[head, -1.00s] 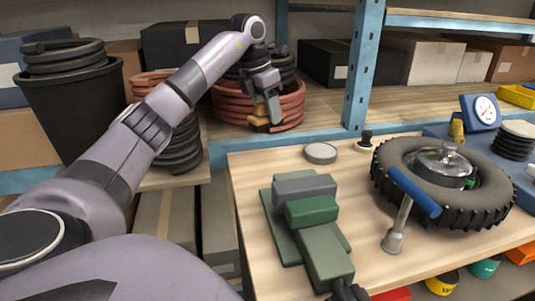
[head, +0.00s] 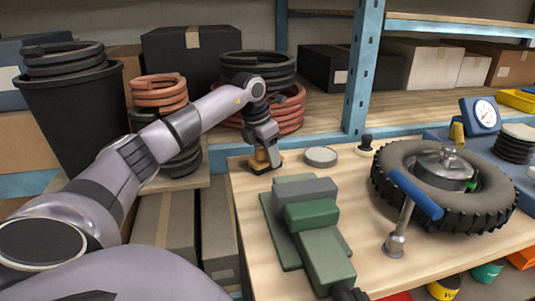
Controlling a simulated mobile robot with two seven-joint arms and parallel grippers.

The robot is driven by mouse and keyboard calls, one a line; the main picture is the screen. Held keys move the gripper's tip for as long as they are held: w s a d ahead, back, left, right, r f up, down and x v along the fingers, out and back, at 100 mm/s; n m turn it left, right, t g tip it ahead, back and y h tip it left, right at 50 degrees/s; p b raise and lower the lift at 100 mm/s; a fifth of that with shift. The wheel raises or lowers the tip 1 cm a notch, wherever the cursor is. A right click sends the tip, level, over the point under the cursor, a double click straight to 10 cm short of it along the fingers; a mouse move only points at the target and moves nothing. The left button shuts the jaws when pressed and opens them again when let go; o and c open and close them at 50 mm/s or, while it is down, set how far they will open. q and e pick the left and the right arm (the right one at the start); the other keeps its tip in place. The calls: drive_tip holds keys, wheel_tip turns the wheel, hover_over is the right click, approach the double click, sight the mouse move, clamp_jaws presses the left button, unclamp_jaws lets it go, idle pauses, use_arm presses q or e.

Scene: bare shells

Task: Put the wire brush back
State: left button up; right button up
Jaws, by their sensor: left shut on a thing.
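My left gripper (head: 262,150) is shut on the wire brush (head: 262,162), a small block with a tan wooden body and a dark underside. The gripper points down at the far left corner of the wooden workbench (head: 245,205). The brush is at the bench top there, left of a round grey lid (head: 321,156). I cannot tell whether its underside touches the wood. The fingers hide part of the brush. My right gripper is not in view.
A green and grey machine (head: 315,225) lies on the bench in front of the brush. A tyre (head: 390,165) with a blue-handled tool (head: 415,192) is at the right. Behind are a blue shelf post (head: 360,75) and coiled hoses (head: 290,118).

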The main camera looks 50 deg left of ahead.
use_arm(q)
drive_tip(key=shift+f, duration=0.2)
drive_tip(key=o, duration=1)
drive_tip(key=shift+r, duration=0.15)
drive_tip(key=v, duration=1.1)
drive_tip(key=shift+d+r, duration=0.1)
drive_tip(key=shift+r, duration=0.05)
drive_tip(key=shift+s+r, duration=0.1)
drive_tip(key=shift+r, duration=0.3)
